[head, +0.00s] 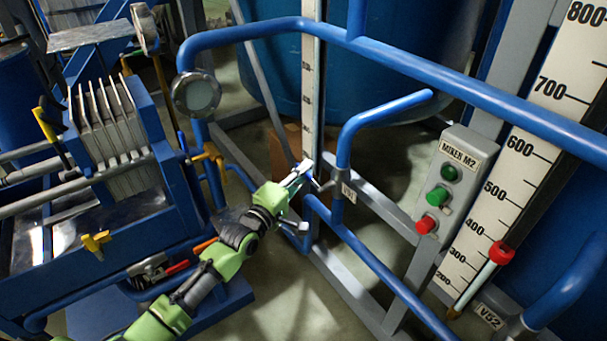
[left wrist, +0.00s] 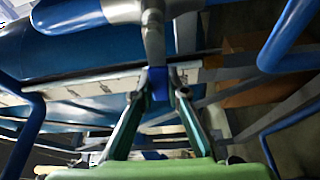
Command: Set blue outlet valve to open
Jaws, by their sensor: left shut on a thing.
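The handle hangs on a grey metal stem (left wrist: 153,42) above the fingers. In the head view the handle is mostly hidden by the fingers, and I cannot tell its exact angle. My right gripper is in neither view.
Blue pipes (head: 395,268) run around the gripper. A grey button box (head: 452,185) and a scale board (head: 508,185) stand to the right. A red-topped valve handle (head: 501,253) sits at far right. A blue plate filter press (head: 118,125) stands at left.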

